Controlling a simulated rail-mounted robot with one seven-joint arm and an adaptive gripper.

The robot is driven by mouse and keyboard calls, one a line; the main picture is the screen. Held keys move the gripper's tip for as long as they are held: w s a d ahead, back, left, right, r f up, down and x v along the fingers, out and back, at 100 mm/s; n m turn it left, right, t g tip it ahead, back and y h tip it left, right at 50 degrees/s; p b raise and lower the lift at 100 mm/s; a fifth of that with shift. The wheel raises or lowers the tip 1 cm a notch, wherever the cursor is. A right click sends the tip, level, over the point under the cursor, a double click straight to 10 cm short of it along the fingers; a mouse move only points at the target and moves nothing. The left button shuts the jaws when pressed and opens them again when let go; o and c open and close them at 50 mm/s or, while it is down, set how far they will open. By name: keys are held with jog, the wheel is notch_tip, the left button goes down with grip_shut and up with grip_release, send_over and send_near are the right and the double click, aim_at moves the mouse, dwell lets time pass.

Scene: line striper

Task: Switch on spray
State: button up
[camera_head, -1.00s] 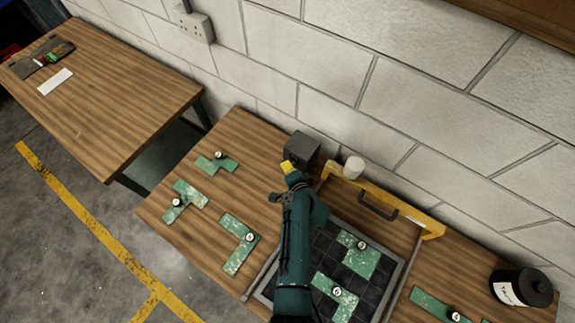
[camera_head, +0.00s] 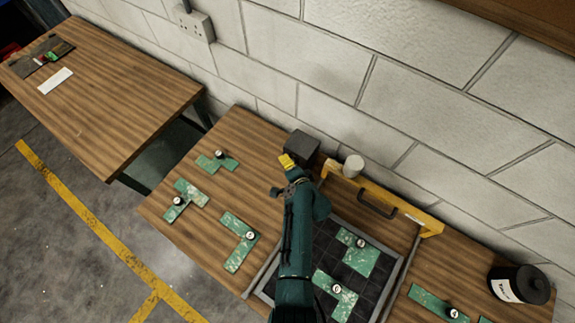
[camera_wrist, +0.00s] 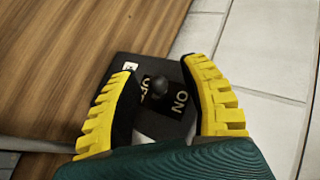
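The dark grey switch box (camera_head: 303,147) stands on the wooden table against the wall, left of the yellow frame. In the wrist view its top face (camera_wrist: 122,72) carries a black lever knob (camera_wrist: 159,86) and an "ON" label (camera_wrist: 181,100) to the knob's lower right. A second label beside it is partly hidden and upside down. My gripper (camera_head: 287,161) is close to the box's front left side. In the wrist view my gripper (camera_wrist: 160,66) is open, with a yellow-ridged finger on each side of the knob. I see no contact with the knob.
A yellow frame (camera_head: 412,214) with a dark handle and a white cylinder (camera_head: 353,165) stand just right of the box. Green pieces (camera_head: 239,242) lie on the table and in a dark gridded tray (camera_head: 327,243). A black labelled pot (camera_head: 520,284) is at far right.

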jog(key=v, duration=1.2)
jog(key=shift+r, duration=0.1)
